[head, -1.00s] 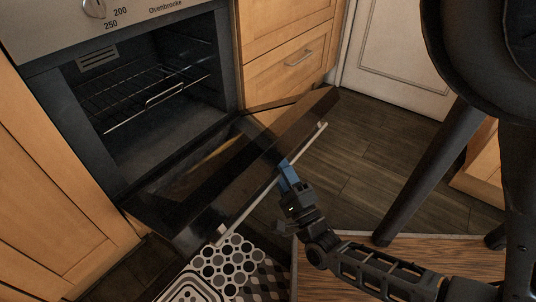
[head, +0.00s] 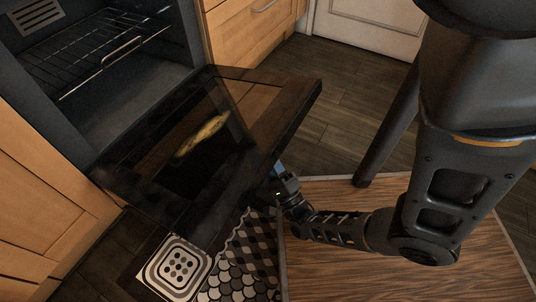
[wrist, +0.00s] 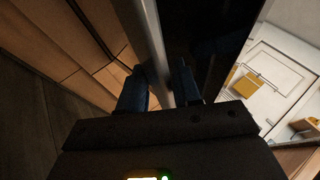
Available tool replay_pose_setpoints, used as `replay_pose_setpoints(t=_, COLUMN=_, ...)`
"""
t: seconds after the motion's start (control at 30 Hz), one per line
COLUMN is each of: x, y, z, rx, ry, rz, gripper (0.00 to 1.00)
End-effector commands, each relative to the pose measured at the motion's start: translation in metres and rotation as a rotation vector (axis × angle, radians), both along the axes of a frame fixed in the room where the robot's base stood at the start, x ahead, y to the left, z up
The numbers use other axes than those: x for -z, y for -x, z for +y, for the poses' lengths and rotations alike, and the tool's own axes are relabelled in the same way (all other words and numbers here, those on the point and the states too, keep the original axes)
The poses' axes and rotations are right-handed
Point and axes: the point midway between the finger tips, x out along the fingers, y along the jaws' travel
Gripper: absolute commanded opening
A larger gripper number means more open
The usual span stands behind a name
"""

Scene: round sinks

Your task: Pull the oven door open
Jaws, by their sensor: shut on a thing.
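The oven door (head: 240,175) hangs far down, close to level, its dark glass inner face turned up. The oven cavity (head: 95,100) is open behind it, with a wire rack (head: 100,55) inside. My gripper (head: 279,172) is at the door's outer edge, its fingers partly hidden by the door in the head view. In the wrist view my blue fingers (wrist: 160,88) stand on either side of the pale bar handle (wrist: 150,40) and are shut on it. The handle is hidden behind the door edge in the head view.
Wooden cabinets stand left of the oven (head: 40,190) and right of it (head: 245,25). A white door (head: 370,22) is at the back. A patterned mat (head: 240,265) lies below the door. A brown wood-grain surface (head: 400,265) is at the front right. A yellow patch shows on the door glass.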

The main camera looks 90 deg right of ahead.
Motion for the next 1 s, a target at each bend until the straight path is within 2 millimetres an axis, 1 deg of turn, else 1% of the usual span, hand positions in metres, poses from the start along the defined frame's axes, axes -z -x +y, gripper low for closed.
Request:
replay_pose_setpoints(t=0.03, x=0.002, y=-0.0039, z=-0.0003, rx=-0.004, ry=0.0, rz=-0.003, gripper=0.0)
replay_pose_setpoints(t=0.23, x=0.0061, y=-0.004, z=-0.0001, rx=-0.005, ry=0.001, rz=-0.004, gripper=0.0)
replay_pose_setpoints(t=0.57, x=0.0062, y=-0.0039, z=0.0001, rx=-0.005, ry=0.001, rz=-0.004, gripper=0.0)
replay_pose_setpoints(t=0.6, x=0.0062, y=-0.0039, z=0.0001, rx=-0.006, ry=0.0, rz=-0.005, gripper=0.34)
replay_pose_setpoints(t=0.7, x=0.0061, y=-0.0032, z=0.0, rx=-0.005, ry=0.001, rz=-0.004, gripper=0.44)
replay_pose_setpoints(t=1.0, x=0.0072, y=-0.0006, z=0.0009, rx=-0.002, ry=0.0, rz=-0.002, gripper=0.45)
